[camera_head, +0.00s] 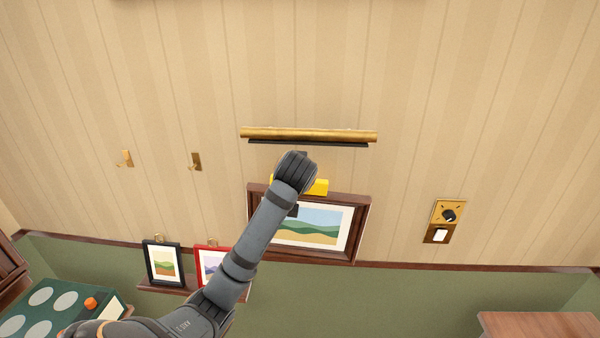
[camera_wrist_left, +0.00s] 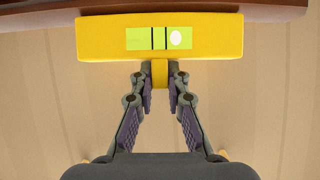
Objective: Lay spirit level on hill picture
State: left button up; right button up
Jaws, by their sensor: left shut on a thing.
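The hill picture (camera_head: 363,215), in a dark brown wooden frame, hangs on the wall; its top edge slopes down to the right in the head view. The yellow spirit level (camera_head: 319,187) is at the frame's top edge, partly hidden by my left arm. In the left wrist view the level (camera_wrist_left: 105,40) shows a green vial, its white bubble right of the two black lines. My left gripper (camera_wrist_left: 160,83) is shut on the level's yellow tab. The brown frame edge (camera_wrist_left: 200,10) lies just beyond the level; I cannot tell whether they touch. My right gripper is not in view.
A brass picture lamp (camera_head: 310,135) is close above my left gripper. Two small framed pictures, black (camera_head: 163,264) and red (camera_head: 208,262), stand on a shelf at lower left. Brass hooks (camera_head: 195,161) and a switch plate (camera_head: 444,221) are on the wall.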

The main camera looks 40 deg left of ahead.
pick_arm(q)
jog(key=o, duration=0.8)
jog(key=shift+o, duration=0.4)
jog(key=o, duration=0.3)
jog(key=p+v, duration=0.2)
jog(key=v, duration=0.3)
jog(key=shift+p, duration=0.4)
jog(key=shift+f, duration=0.1)
dwell(0.3)
